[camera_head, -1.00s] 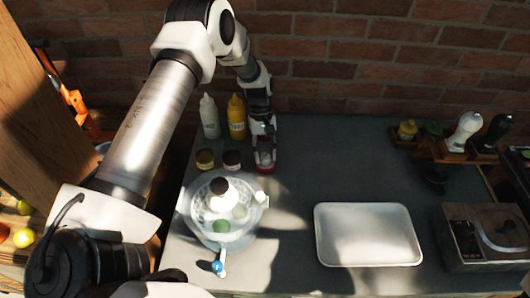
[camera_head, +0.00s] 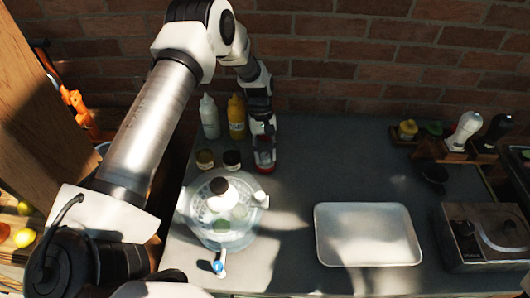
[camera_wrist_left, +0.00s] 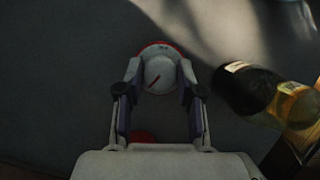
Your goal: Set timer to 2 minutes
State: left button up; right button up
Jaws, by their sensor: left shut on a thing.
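The timer (camera_head: 265,168) is a small round red and white thing on the dark tabletop, near the back wall. In the left wrist view its white dial (camera_wrist_left: 158,72) has a red pointer slanting to the upper right and a red rim. My left gripper (camera_head: 264,157) reaches down over the timer from above. In the left wrist view its two fingers stand on either side of the dial and are shut on it. The dial's markings are too small and dark to read. My right gripper is in neither view.
White (camera_head: 209,117) and yellow (camera_head: 237,117) bottles and two small jars (camera_head: 231,160) stand left of the timer. A clear bowl (camera_head: 191,224) is in front. A metal tray (camera_head: 367,263) and a burner (camera_head: 487,258) lie to the right. The table between timer and condiment rack is clear.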

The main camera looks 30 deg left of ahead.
pick_arm(q)
jog(key=o, duration=1.2)
jog(key=shift+c, duration=0.2)
jog(key=v, duration=1.2)
jog(key=shift+w, duration=0.15)
jog(key=shift+a, duration=0.1)
